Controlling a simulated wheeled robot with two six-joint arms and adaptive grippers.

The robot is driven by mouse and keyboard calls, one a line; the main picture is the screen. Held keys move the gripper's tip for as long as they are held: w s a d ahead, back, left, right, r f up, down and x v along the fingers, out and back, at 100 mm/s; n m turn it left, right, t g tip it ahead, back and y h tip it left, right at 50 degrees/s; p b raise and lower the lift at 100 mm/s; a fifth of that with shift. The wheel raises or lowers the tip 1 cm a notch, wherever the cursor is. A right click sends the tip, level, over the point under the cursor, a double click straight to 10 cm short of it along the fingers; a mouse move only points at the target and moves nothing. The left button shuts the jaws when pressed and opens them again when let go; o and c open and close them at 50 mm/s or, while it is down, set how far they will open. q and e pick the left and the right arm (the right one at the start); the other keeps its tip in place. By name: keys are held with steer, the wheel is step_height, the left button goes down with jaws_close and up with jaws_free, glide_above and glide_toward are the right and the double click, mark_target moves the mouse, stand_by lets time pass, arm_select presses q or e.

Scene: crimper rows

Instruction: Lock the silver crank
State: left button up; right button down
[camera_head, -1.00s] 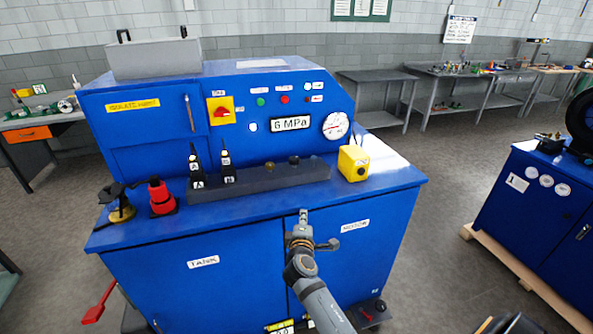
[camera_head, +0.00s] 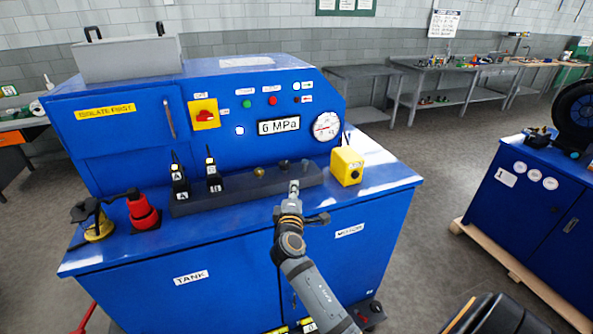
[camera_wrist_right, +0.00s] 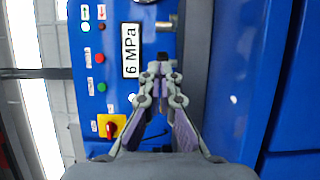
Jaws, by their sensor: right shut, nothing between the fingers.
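The blue bench holds a dark valve block (camera_head: 240,191) with a row of small fittings on top. A small silver-grey fitting (camera_head: 305,166) at its right end may be the silver crank; it is too small to be sure. In the right wrist view a silver stub (camera_wrist_right: 166,25) stands out past my fingertips. My right gripper (camera_head: 294,187) is shut and empty, at the front of the block near its right end. Its closed fingers also show in the wrist view (camera_wrist_right: 161,72). My left gripper is not in view.
A brass fitting (camera_head: 259,172) and a dark one (camera_head: 283,164) stand on the block. Black levers (camera_head: 180,180) stand to the left. A yellow box (camera_head: 346,166) is close on the right. A red device (camera_head: 142,210) stands at far left. The panel display (camera_head: 279,126) reads 6 MPa.

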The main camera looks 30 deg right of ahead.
mark_target(298, 179)
steer(key=p+x, duration=0.2)
steer(key=x, duration=0.7)
steer(key=shift+w+d+f, duration=0.15)
steer(key=shift+w+d, duration=0.2)
arm_select(q)
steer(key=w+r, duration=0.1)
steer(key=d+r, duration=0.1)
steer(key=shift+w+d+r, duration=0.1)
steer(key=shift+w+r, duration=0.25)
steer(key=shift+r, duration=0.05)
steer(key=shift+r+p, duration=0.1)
steer(key=shift+p, duration=0.2)
arm_select(e)
steer(key=shift+s, duration=0.1)
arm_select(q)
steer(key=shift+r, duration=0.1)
arm_select(e)
steer(key=shift+s+d+n+t+y, duration=0.2)
steer(key=shift+n+t+y, duration=0.2)
steer(key=shift+n+y, duration=0.15)
